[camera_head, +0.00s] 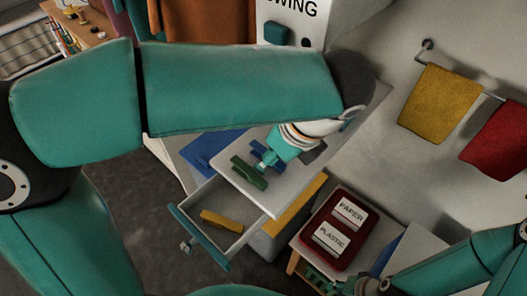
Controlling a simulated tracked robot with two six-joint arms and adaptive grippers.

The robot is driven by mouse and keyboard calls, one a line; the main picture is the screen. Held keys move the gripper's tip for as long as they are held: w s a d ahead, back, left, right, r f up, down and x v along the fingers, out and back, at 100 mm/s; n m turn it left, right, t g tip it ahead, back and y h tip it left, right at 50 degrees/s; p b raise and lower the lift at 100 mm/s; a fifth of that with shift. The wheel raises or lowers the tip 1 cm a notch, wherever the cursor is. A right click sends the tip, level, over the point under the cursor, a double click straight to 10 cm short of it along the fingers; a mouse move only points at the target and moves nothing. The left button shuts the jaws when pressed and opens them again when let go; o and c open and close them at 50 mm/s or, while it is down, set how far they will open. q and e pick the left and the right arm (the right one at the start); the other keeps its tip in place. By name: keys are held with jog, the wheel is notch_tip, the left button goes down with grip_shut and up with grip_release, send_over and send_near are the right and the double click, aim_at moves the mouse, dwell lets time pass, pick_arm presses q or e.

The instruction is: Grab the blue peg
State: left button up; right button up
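A dark blue bar, which looks like the blue peg (257,147), lies on the white top of the drawer unit (240,192), partly hidden by my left wrist and gripper. My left arm crosses the picture from the left and bends back down, so my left gripper (265,162) is right at the blue bar. Its fingers are small and partly hidden, and I cannot tell whether they touch or hold the bar. My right gripper (366,287) is low at the bottom edge, right of the middle, partly cut off; its opening is unclear.
A dark green bar (248,172) lies beside the blue one. An open drawer (177,222) below holds a yellow bar (221,221). A red bin (318,259) with paper and plastic labels stands to the right. Yellow (440,102) and red (499,142) towels hang on the wall.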

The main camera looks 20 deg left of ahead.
pick_arm(q)
jog(key=shift+a+f, duration=0.1)
jog(key=shift+f, duration=0.15)
grip_shut()
